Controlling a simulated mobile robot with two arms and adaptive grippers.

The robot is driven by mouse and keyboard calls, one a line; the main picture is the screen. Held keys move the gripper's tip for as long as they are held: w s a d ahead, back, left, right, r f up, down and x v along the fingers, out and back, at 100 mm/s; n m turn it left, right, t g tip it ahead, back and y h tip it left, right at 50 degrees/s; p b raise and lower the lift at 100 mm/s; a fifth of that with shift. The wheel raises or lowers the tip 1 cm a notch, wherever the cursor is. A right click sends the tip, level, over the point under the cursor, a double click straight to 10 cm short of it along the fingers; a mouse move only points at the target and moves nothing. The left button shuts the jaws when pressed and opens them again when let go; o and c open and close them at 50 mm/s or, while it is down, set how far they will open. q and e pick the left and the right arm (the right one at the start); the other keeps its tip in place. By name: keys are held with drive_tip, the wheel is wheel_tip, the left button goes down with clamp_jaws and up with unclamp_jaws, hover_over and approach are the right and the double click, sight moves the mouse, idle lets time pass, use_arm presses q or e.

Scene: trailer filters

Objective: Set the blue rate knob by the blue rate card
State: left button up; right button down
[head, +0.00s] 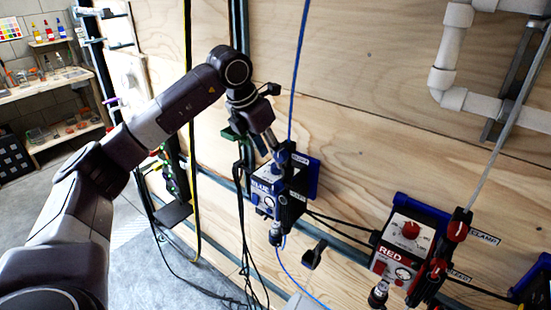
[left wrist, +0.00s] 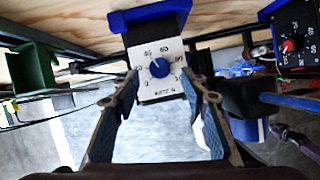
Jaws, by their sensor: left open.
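The blue rate knob (left wrist: 159,68) sits on a pale dial plate (left wrist: 158,88) with printed numbers, in the left wrist view. A white mark shows on the knob's upper left. In the head view the blue unit (head: 263,199) hangs on the plywood wall, and its knob is hidden by my gripper. My left gripper (head: 279,163) is at that unit. In the left wrist view its open fingers (left wrist: 162,80) stand on either side of the dial, with the knob between them. I cannot tell whether they touch it. I cannot make out a blue rate card. My right gripper is not in view.
A red unit (head: 398,245) with a red knob (head: 411,229) is mounted to the right. A blue hose (head: 298,70) runs down to the blue unit. Black cables hang left of it. White pipes (head: 447,60) are at upper right, shelves (head: 60,85) at far left.

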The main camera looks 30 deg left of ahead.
sight(275, 165)
use_arm(q)
drive_tip(key=p+x, duration=0.1)
drive_tip(key=x, duration=0.2)
drive_tip(key=shift+w+f, duration=0.25)
drive_tip(key=shift+w, duration=0.05)
drive_tip(key=shift+w+d+f, duration=0.1)
drive_tip(key=shift+f, duration=0.15)
clamp_jaws()
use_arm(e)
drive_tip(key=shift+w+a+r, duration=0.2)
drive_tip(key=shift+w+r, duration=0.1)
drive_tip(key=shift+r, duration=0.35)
